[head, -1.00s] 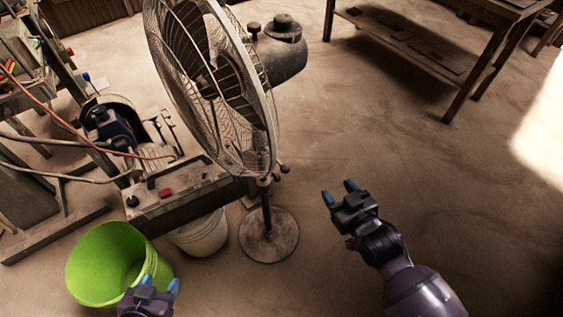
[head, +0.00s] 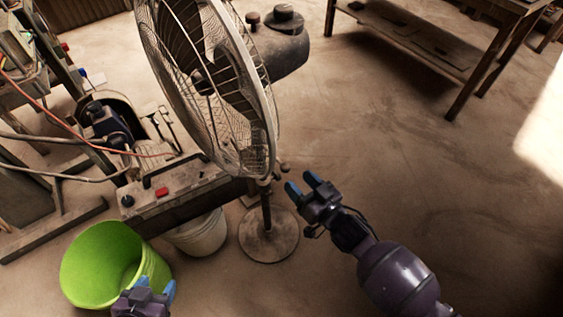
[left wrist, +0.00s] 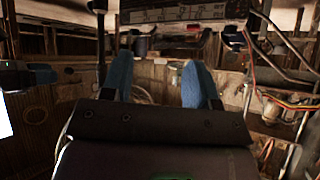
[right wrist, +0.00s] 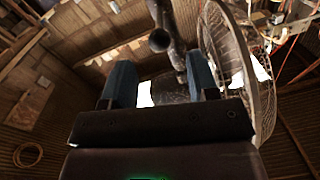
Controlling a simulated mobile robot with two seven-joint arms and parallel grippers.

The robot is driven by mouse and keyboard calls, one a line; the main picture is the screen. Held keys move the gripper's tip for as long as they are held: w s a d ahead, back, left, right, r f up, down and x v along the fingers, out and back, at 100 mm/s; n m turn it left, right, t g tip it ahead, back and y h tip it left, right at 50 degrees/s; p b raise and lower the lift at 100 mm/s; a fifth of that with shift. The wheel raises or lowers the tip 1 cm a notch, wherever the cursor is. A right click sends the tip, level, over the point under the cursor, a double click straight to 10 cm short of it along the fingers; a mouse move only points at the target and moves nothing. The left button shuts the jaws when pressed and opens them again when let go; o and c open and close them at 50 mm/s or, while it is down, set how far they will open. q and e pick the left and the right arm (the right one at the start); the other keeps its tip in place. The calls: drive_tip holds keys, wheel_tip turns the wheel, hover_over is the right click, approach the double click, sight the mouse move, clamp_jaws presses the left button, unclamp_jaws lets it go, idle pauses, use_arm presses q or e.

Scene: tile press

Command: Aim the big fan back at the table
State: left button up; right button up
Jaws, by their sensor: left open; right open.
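The big fan (head: 208,85) stands on a round base (head: 268,235) in the middle of the head view. Its wire cage is seen nearly edge-on and faces left, with the dark motor housing (head: 281,50) on the right side. My right gripper (head: 303,187) is open and empty, just right of the fan's pole and below the motor. In the right wrist view, the fan cage (right wrist: 228,60) is right of the fingers, and a dark knob and the housing show beyond and between them. My left gripper (head: 157,288) is open and empty at the bottom left, away from the fan.
A green bucket (head: 75,265) is beside my left gripper. A white bucket (head: 200,238) stands between it and the fan base. A machine with a red button (head: 162,191) and cables is at left. A wooden table (head: 425,48) stands at the back right. Floor right of the fan is clear.

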sight(281, 162)
drive_tip(key=b+x, duration=0.1)
drive_tip(key=x, duration=0.6)
drive_tip(key=shift+w+a, duration=0.25)
drive_tip(key=shift+w, duration=0.1)
clamp_jaws()
